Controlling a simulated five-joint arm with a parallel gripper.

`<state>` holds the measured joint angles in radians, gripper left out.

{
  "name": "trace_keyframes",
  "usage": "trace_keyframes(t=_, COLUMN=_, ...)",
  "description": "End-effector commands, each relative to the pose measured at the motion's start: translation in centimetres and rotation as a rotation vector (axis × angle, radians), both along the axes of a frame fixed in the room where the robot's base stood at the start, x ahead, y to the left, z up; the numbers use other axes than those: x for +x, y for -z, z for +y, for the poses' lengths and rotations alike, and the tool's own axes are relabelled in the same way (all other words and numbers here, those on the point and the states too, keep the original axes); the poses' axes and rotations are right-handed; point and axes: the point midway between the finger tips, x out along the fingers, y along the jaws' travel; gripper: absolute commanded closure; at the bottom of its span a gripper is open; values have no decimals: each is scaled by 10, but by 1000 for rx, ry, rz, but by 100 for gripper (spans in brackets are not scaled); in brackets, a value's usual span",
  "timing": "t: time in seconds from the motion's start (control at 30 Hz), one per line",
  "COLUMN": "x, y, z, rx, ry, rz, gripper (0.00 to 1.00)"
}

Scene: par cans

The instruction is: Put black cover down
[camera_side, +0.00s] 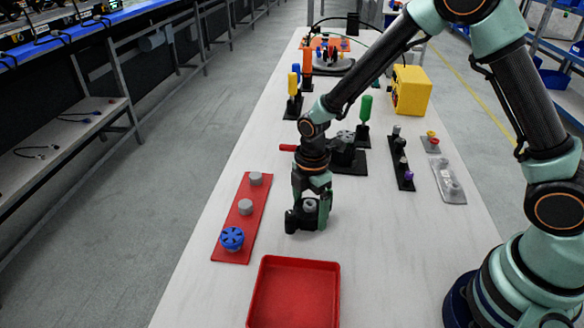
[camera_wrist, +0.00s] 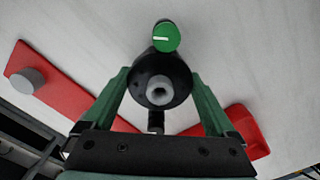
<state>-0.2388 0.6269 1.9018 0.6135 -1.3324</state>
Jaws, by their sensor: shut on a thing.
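The black cover (camera_side: 293,222) is a rounded dark part with a grey round piece in its middle and is low over the white table, in front of the red strip's right side. Whether it touches the table is hard to tell. My gripper (camera_side: 309,212) is shut on it. In the wrist view, the black cover (camera_wrist: 150,64) sits between my green fingers (camera_wrist: 165,90). A green disc (camera_wrist: 166,37) with a white line is at its upper end there.
A red strip (camera_side: 246,215) with grey pegs and a blue knob (camera_side: 232,238) lies to the left. A red tray (camera_side: 335,295) stands nearer the camera. A black stand (camera_side: 348,162), a green-topped stand (camera_side: 364,115) and a yellow box (camera_side: 411,90) are behind. The table between strip and tray is bare.

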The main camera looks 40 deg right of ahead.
Motion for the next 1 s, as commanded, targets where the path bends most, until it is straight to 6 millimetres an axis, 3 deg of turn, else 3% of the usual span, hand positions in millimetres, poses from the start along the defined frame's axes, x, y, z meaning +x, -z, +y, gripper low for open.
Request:
trace_keyframes(t=0.47, x=0, y=9, z=0, rx=0, ry=0, rz=-1, gripper=58)
trace_keyframes(t=0.5, x=0, y=8, z=0, rx=0, ry=0, rz=-1, gripper=0)
trace_keyframes(t=0.8, x=0, y=5, z=0, rx=0, ry=0, rz=-2, gripper=0)
trace_keyframes(t=1.0, x=1, y=-19, z=0, rx=1, ry=0, rz=-5, gripper=0)
